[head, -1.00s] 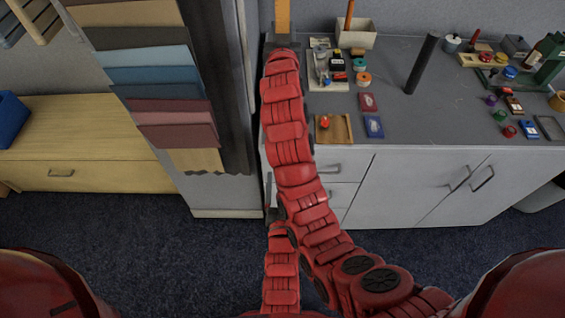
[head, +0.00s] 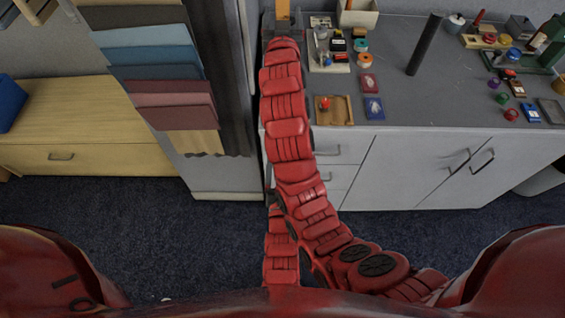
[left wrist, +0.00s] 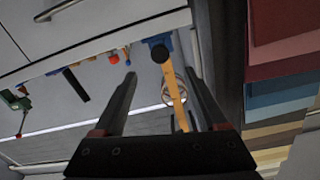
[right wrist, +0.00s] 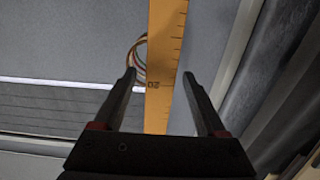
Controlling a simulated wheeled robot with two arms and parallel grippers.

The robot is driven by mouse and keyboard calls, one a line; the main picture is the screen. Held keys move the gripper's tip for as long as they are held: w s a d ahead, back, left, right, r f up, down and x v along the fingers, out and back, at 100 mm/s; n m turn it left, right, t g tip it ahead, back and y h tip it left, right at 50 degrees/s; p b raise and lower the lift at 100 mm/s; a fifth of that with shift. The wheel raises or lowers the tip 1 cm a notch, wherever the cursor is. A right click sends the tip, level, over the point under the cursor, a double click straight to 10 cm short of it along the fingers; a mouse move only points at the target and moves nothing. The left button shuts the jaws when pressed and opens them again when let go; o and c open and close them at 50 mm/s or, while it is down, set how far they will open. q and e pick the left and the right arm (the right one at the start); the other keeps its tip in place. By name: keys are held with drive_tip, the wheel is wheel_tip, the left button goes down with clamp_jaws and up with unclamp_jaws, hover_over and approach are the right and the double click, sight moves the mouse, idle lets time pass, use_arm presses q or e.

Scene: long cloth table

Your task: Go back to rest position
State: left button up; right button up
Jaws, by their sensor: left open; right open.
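My right gripper (right wrist: 158,75) is open in the right wrist view. An orange ruler (right wrist: 163,100) with dark marks shows between its fingers, with gaps on both sides; I cannot tell how far beyond them it lies. My left gripper (left wrist: 160,75) is open and empty in the left wrist view, with the ruler (left wrist: 176,95) in the background.
A grey-topped cabinet (head: 405,100) bears a small wooden tray (head: 343,110), a dark upright cylinder (head: 424,45) and several small items. Hanging colour swatches (head: 155,62) and a wooden drawer unit (head: 90,130) are at left. Dark carpet (head: 130,240) in front is open.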

drive_tip(key=s, duration=0.9)
drive_tip(key=shift+w, duration=0.1)
